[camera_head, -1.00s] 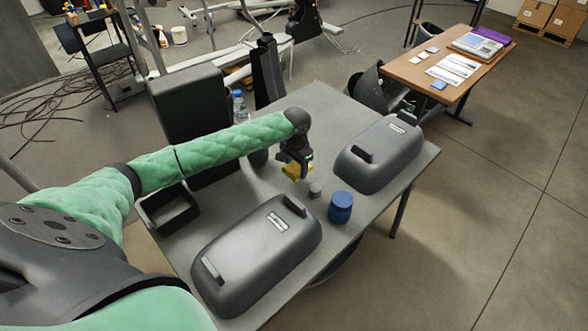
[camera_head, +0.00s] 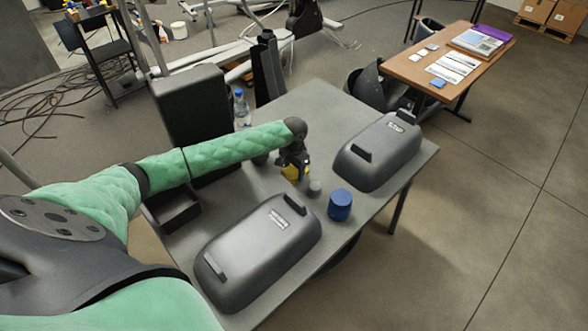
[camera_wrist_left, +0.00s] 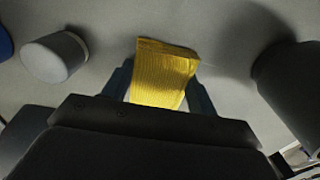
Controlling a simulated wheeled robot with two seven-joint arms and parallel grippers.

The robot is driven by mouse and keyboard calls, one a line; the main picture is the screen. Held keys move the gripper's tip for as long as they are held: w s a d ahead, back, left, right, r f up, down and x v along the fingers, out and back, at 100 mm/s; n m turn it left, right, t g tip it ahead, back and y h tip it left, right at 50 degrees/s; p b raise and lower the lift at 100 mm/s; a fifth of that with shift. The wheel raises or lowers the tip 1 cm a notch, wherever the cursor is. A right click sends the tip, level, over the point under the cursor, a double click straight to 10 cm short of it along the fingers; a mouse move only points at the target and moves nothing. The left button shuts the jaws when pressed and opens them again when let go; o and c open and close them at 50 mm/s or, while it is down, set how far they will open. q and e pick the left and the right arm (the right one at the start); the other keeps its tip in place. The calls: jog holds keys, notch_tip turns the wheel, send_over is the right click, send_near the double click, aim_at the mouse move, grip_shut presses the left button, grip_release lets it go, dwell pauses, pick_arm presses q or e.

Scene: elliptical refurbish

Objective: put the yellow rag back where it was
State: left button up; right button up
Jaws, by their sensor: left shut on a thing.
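The yellow rag (camera_head: 291,173) is held in my left gripper (camera_head: 296,168) over the grey table (camera_head: 318,112), between the two dark grey covers. In the left wrist view the ribbed yellow rag (camera_wrist_left: 163,75) sits between the two fingers of the left gripper (camera_wrist_left: 158,88), which are shut on it. Its far end reaches to or just above the table top; I cannot tell whether it touches. My right gripper is not in view.
A small grey cylinder (camera_head: 314,188) and a blue jar (camera_head: 340,204) stand close beside the rag. Dark grey covers lie in front (camera_head: 258,255) and to the right (camera_head: 378,152). A black bin (camera_head: 174,211) and a water bottle (camera_head: 241,108) are at the left.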

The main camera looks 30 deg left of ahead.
aim_at(294, 170)
pick_arm(q)
jog(key=o, duration=0.9)
jog(key=shift+f, duration=0.1)
jog(key=shift+o, duration=0.2)
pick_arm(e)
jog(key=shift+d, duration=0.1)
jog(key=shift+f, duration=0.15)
pick_arm(q)
jog(key=shift+r, duration=0.4)
notch_tip(294, 170, up, 12)
jog(key=b, duration=0.3)
jog(key=shift+f+b, duration=0.25)
jog(key=shift+b, duration=0.1)
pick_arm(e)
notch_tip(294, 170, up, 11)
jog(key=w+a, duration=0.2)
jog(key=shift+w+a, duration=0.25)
